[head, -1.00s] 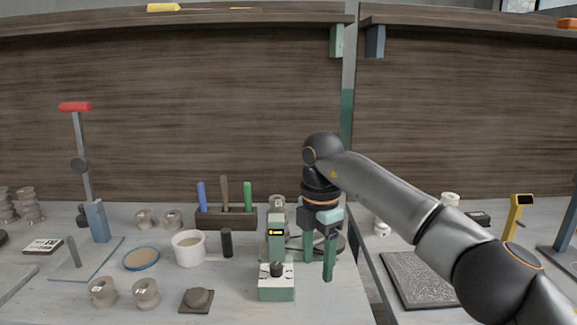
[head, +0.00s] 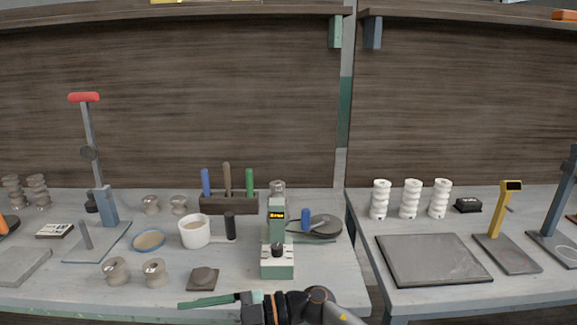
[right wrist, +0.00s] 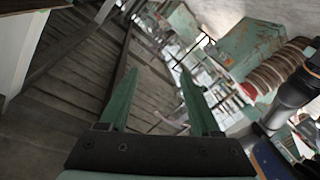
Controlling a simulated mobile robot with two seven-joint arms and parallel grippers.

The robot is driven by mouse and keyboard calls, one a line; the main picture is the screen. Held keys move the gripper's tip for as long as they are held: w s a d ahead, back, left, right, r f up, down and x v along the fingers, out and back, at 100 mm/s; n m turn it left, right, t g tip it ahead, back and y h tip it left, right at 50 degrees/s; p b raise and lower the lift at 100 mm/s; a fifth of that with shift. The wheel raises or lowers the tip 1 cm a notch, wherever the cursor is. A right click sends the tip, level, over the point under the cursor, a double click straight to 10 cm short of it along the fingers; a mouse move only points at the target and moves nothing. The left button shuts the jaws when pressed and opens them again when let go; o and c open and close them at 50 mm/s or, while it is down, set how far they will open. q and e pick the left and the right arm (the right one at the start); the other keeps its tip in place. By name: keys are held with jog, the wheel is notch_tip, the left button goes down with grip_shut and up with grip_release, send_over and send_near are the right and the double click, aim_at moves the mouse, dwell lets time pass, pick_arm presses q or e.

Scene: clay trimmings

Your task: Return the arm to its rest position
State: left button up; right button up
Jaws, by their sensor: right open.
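My right arm (head: 318,306) lies low at the bottom of the head view, in front of the left table's front edge. Its gripper (head: 208,301) points left, its green fingers seen edge-on. In the right wrist view my right gripper (right wrist: 158,75) is open, with two green fingers spread apart and nothing between them. My left gripper is not in view.
The left table holds a green device (head: 277,262), a white cup (head: 195,232), a dark block (head: 203,279), a tool holder (head: 229,204) and several spools. The right table holds a grey slab (head: 432,259) and white stacks (head: 411,199). The gap between tables is clear.

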jog(key=w+d+f+m+t+h+p, duration=0.1)
jog(key=d+f+m+t+h, duration=0.4)
jog(key=d+m+t, duration=0.45)
jog(key=w+d+f+m+t+h+p, duration=0.1)
jog(key=d+f+m+t+h, duration=0.2)
jog(key=d+f+m+t, duration=0.5)
jog(key=s+d+f+m+g+h, duration=0.2)
jog(key=s+d+f+m+h, duration=0.1)
jog(key=s+d+f, duration=0.4)
jog(key=s+d+f+m+g+h, duration=0.3)
jog(key=s+d+f, duration=0.4)
jog(key=s, duration=0.4)
jog(key=shift+s+d+f+m+h+p, duration=0.25)
jog(key=shift+d+m+h, duration=0.25)
jog(key=shift+m, duration=0.45)
jog(key=shift+w, duration=0.1)
